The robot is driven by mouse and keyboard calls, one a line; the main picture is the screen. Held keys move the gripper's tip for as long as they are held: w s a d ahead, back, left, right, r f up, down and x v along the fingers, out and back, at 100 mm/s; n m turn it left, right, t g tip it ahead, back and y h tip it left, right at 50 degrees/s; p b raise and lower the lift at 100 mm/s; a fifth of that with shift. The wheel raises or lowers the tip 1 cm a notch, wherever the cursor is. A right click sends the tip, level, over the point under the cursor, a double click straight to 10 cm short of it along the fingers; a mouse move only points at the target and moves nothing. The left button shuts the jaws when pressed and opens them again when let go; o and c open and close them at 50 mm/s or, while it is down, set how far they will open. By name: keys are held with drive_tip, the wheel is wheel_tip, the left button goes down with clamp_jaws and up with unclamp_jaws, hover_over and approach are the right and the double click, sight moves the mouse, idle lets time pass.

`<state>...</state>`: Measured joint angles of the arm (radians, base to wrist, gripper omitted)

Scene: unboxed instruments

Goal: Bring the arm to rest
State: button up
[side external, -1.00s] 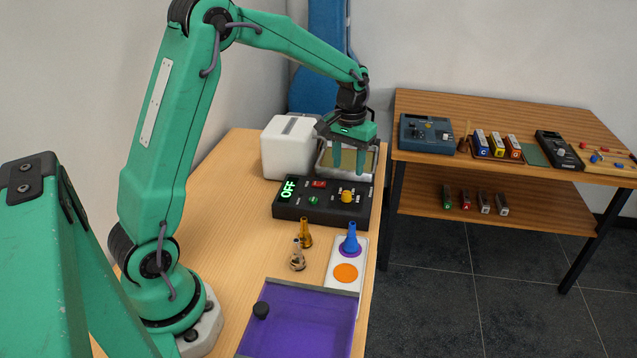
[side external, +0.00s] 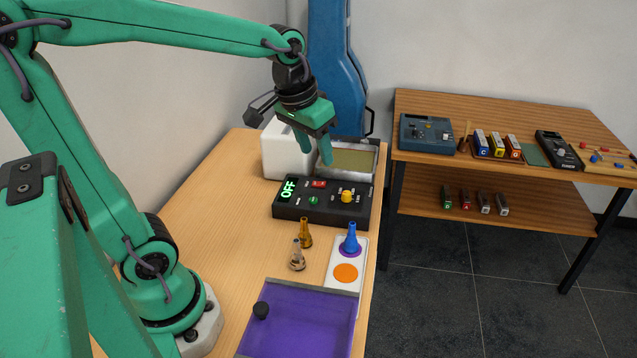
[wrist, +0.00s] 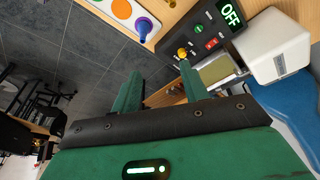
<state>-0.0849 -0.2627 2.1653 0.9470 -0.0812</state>
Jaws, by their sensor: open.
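My gripper (side external: 318,158) is green and hangs above the far end of the wooden table, in front of the white box and the tray in the side view. Its two fingers are apart and nothing is between them. In the wrist view the two fingers (wrist: 160,92) also stand apart and empty. My arm is bent, with its forearm roughly level across the top left of the side view.
A black control box (side external: 325,218) reading OFF stands below my gripper. Beyond it are a white box (side external: 280,150) and a metal-rimmed tray (side external: 352,143). Nearer stand small cones, a white strip (side external: 335,262) with a blue cone (side external: 350,238), and a purple tray (side external: 300,320).

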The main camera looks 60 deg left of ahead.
drive_tip(key=s+d+m+t, duration=0.2)
drive_tip(key=s, duration=0.8)
drive_tip(key=shift+s+d, duration=0.15)
drive_tip(key=shift+d, duration=0.25)
idle(0.6)
